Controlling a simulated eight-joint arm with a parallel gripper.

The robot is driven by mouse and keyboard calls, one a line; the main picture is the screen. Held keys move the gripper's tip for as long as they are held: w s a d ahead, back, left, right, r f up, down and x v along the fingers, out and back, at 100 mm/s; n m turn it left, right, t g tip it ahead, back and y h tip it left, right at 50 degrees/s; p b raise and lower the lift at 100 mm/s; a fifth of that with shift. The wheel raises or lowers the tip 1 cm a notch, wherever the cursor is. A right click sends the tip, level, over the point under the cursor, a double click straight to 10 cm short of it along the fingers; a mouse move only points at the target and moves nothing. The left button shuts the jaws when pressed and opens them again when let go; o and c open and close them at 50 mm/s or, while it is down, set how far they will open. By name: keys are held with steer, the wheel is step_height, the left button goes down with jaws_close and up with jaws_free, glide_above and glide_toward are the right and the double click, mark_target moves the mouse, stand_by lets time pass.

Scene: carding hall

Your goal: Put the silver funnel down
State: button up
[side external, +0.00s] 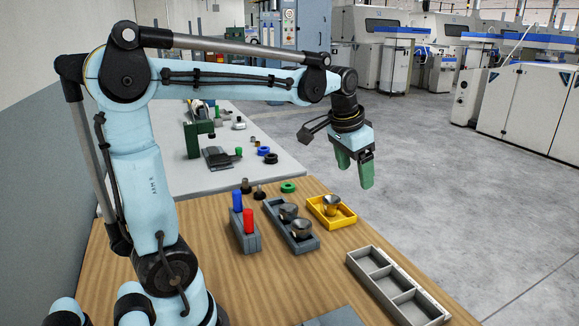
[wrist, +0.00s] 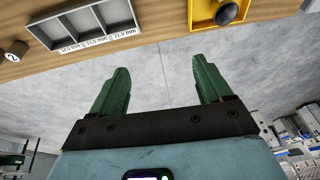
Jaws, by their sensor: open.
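My gripper (side external: 356,175) has two green fingers and hangs in the air above and right of the yellow tray, over the table's far edge. In the wrist view my gripper (wrist: 160,72) is open, with only floor showing between its fingers. A silver funnel-shaped piece (side external: 332,202) stands in the yellow tray (side external: 347,221). Its round dark end (wrist: 227,14) shows at the top of the wrist view. Two darker metallic funnel-like pieces (side external: 288,211) (side external: 301,227) sit in a grey tray (side external: 308,247) to the left. I cannot tell which piece the task names.
A blue cylinder (side external: 237,201) and a red cylinder (side external: 248,221) stand in a grey block (side external: 246,241). An empty grey tray with compartments (side external: 357,259) is at the table's right edge. A green ring (side external: 288,187) lies behind.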

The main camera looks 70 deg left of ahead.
steer(key=s+d+f+t+h, duration=0.1)
steer(key=s+d+f+t, duration=0.2)
steer(key=s+d+f, duration=0.3)
steer(key=s+d, duration=0.4)
steer(key=shift+s+d+f+t, duration=0.15)
steer(key=shift+d+f+t, duration=0.1)
steer(key=shift+t, duration=0.15)
steer(key=shift+r, duration=0.1)
stand_by(0.6)
